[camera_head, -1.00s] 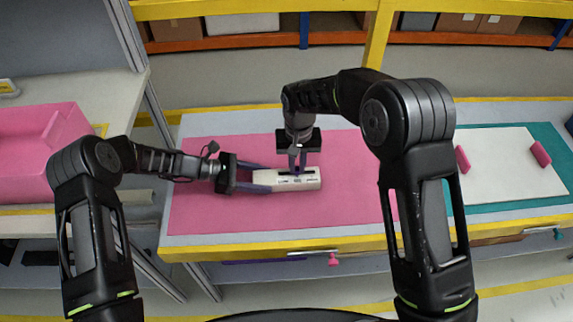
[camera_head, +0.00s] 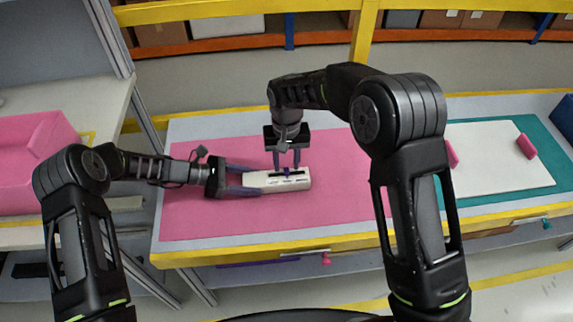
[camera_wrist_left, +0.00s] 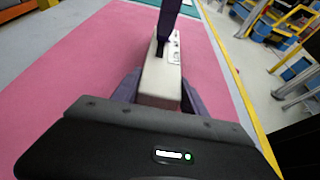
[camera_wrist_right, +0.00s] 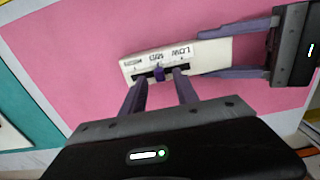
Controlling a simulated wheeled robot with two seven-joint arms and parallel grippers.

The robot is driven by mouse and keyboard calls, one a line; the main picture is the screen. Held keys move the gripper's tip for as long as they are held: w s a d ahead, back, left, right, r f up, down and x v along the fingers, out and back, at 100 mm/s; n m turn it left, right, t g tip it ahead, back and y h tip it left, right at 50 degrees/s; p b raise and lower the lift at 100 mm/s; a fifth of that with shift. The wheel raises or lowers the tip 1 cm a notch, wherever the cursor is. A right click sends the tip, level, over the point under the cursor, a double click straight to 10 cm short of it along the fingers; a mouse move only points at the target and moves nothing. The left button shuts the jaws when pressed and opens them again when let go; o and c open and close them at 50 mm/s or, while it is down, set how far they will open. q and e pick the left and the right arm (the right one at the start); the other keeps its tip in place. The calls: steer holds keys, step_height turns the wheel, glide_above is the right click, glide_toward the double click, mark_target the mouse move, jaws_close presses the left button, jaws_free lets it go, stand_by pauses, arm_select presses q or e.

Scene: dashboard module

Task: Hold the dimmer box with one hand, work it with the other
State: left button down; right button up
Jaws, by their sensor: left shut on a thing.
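The dimmer box (camera_head: 298,183) is a long white block lying on the pink mat (camera_head: 345,195). My left gripper (camera_head: 257,182) is shut on its left end. The left wrist view also shows the box (camera_wrist_left: 158,82) between the fingers. In the right wrist view a dark slot runs along the box (camera_wrist_right: 212,55), with the words LOW, MID and a third, less clear one beside it. A purple slider knob (camera_wrist_right: 158,73) stands in the slot near MID. My right gripper (camera_wrist_right: 159,78) is over the slot, its fingers spread to either side of the knob with gaps.
A white board (camera_head: 490,160) on a teal mat (camera_head: 465,208) lies to the right, with pink blocks (camera_head: 526,146) on it. A pink bin (camera_head: 35,150) stands on the left table. The pink mat around the box is clear.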

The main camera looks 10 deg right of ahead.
mark_target(287, 170)
step_height(287, 170, up, 10)
steer(key=shift+r, duration=0.15)
stand_by(0.4)
arm_select(q)
steer(key=c, duration=0.5)
jaws_free()
steer(key=v, duration=1.2)
